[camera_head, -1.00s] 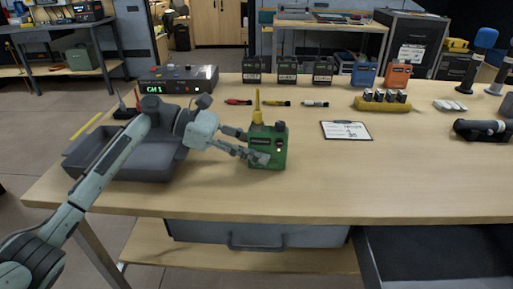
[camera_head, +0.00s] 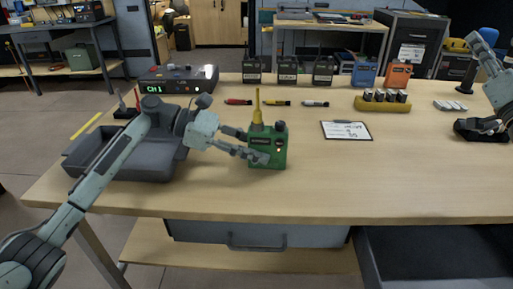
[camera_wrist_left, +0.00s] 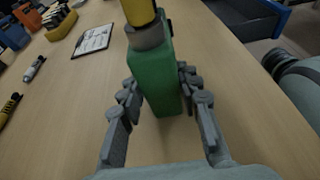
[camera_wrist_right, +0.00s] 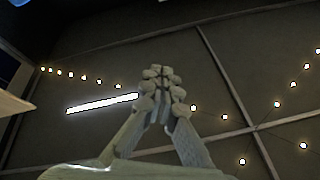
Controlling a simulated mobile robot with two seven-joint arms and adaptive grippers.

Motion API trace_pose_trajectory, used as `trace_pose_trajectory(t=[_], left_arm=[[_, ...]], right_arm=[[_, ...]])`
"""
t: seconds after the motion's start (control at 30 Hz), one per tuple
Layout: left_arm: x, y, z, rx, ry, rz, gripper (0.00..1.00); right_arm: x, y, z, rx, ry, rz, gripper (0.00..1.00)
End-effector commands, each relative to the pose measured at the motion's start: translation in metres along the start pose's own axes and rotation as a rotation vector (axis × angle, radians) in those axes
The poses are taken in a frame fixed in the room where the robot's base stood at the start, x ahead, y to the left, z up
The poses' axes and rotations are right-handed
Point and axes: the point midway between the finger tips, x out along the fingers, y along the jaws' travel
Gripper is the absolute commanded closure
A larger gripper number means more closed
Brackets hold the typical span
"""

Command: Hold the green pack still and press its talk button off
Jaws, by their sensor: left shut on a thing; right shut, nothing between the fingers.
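In the left wrist view the green pack (camera_wrist_left: 155,75) sits between the two fingers. I cannot make out the talk button. My right arm (camera_head: 495,88) shows at the right edge, far from the pack. In the right wrist view my right gripper (camera_wrist_right: 161,75) is shut and empty, against the dark ceiling.
A grey tray (camera_head: 150,168) lies under my left arm. A control box (camera_head: 180,78), several dark radios (camera_head: 287,70), pens (camera_head: 277,103), a yellow charger (camera_head: 383,105) and a clipboard (camera_head: 346,131) are on the bench. A drawer (camera_head: 440,255) stands open at front right.

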Motion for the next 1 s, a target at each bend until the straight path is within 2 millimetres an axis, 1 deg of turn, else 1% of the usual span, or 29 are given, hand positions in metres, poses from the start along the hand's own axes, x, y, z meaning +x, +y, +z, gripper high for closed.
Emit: trace_pose_trajectory(t=[0.03,0.1,0.13,0.2,0.27,0.3,0.4,0.47,0.5,0.57,0.6,0.67,0.7,0.8,0.9,1.0], left_arm=[[0.0,0.0,0.001,0.0,-0.001,0.0,0.99],[0.0,0.0,0.0,0.0,-0.001,0.0,0.99],[0.0,0.0,0.0,0.0,-0.001,0.0,0.99],[0.0,0.0,0.0,0.0,-0.001,0.0,0.99],[0.0,0.0,0.0,0.0,-0.001,0.0,0.99],[0.0,0.0,0.001,0.0,-0.001,0.0,0.99],[0.0,0.0,0.001,0.001,-0.001,0.0,0.99],[0.0,0.0,0.001,0.001,-0.001,0.0,0.99],[0.0,0.0,0.0,0.0,-0.001,0.0,0.99],[0.0,0.0,0.0,0.0,-0.001,0.0,0.99],[0.0,0.0,0.0,0.0,-0.001,0.0,0.99],[0.0,0.0,0.0,0.0,-0.001,0.0,0.99],[0.0,0.0,0.0,0.0,-0.001,0.0,0.99],[0.0,0.0,0.0,0.0,-0.001,0.0,0.99],[0.0,0.0,0.001,0.0,-0.001,0.0,0.99],[0.0,0.0,0.001,0.0,-0.001,0.0,0.99]], right_arm=[[-0.002,-0.024,0.013,0.058,-0.028,-0.03,1.0],[-0.008,-0.05,0.036,0.122,-0.082,-0.054,1.0],[-0.011,-0.061,0.046,0.143,-0.105,-0.064,1.0],[-0.022,-0.08,0.073,0.171,-0.168,-0.073,1.0],[-0.034,-0.095,0.097,0.185,-0.221,-0.08,1.0],[-0.042,-0.105,0.113,0.191,-0.259,-0.083,1.0],[-0.065,-0.131,0.148,0.204,-0.348,-0.097,1.0],[-0.081,-0.147,0.168,0.212,-0.402,-0.109,1.0],[-0.092,-0.159,0.18,0.219,-0.438,-0.119,1.0],[-0.109,-0.176,0.197,0.227,-0.492,-0.134,1.0],[-0.121,-0.188,0.208,0.235,-0.529,-0.146,1.0],[-0.139,-0.206,0.222,0.245,-0.581,-0.166,1.0],[-0.152,-0.218,0.23,0.253,-0.615,-0.18,1.0],[-0.181,-0.247,0.245,0.27,-0.691,-0.218,1.0],[-0.206,-0.271,0.255,0.284,-0.751,-0.253,1.0],[-0.223,-0.288,0.26,0.293,-0.793,-0.281,1.0]])
